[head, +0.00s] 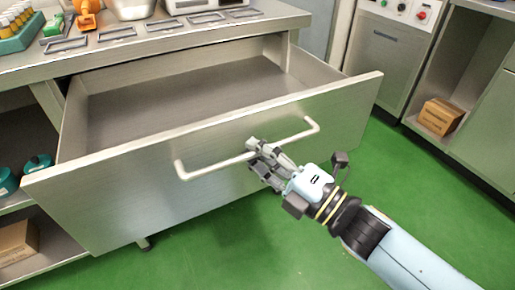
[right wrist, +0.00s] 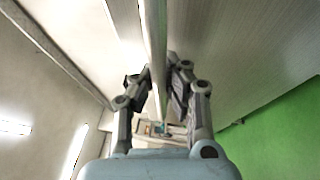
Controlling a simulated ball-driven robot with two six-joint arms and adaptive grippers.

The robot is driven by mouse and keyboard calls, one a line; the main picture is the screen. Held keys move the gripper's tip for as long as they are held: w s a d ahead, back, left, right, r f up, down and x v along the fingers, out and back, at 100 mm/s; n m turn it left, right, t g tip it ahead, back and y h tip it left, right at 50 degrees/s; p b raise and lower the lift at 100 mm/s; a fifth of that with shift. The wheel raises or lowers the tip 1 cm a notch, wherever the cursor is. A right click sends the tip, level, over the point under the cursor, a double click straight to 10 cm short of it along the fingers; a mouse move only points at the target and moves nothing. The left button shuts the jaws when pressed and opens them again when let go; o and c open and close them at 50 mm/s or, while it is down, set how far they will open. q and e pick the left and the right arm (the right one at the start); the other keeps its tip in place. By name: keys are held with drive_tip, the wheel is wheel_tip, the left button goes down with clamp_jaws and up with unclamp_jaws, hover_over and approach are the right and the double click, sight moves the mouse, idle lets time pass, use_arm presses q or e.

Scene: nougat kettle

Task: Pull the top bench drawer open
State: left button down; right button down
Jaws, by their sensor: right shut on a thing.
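The top bench drawer (head: 130,187) stands far open in the head view, and its inside is bare. A long pale bar handle (head: 207,168) runs across its front. My right gripper (head: 258,150) is shut on the handle near its middle. In the right wrist view the handle (right wrist: 158,60) passes between the two fingers of my right gripper (right wrist: 158,85). The drawer front (right wrist: 240,45) fills the upper right there. My left gripper is not in view.
The bench top (head: 150,42) above the drawer holds several dark frames, an orange object (head: 87,12) and a rack of vials (head: 20,30). Cardboard boxes sit on low shelves at left (head: 17,242) and right (head: 440,116). The green floor in front is clear.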

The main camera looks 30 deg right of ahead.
drive_tip(key=c, duration=1.3)
unclamp_jaws()
drive_tip(key=shift+c, duration=0.2)
drive_tip(key=v, duration=1.2)
